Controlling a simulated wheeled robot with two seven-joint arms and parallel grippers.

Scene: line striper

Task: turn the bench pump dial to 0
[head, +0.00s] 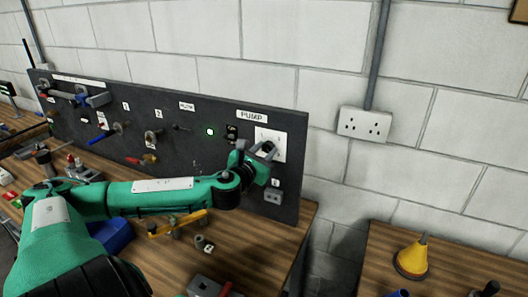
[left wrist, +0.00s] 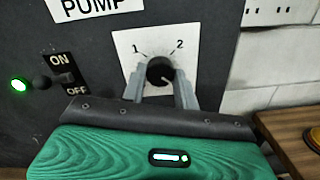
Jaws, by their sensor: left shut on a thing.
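The pump dial is a round black knob (left wrist: 159,71) on a white plate (left wrist: 128,45) below the PUMP label (left wrist: 92,5). In the left wrist view, marks 1 and 2 show above the knob at left and right. The 0 mark is not visible, and I cannot tell clearly where the knob points. My left gripper (left wrist: 160,82) is shut on the knob, one grey finger on each side. In the head view the left gripper (head: 265,150) is at the white plate (head: 278,136), partly covering the dial. My right gripper is not in view.
A lit green lamp (left wrist: 19,85) and an ON/OFF toggle switch (left wrist: 65,78) sit left of the dial. Tools lie on the bench (head: 255,240).

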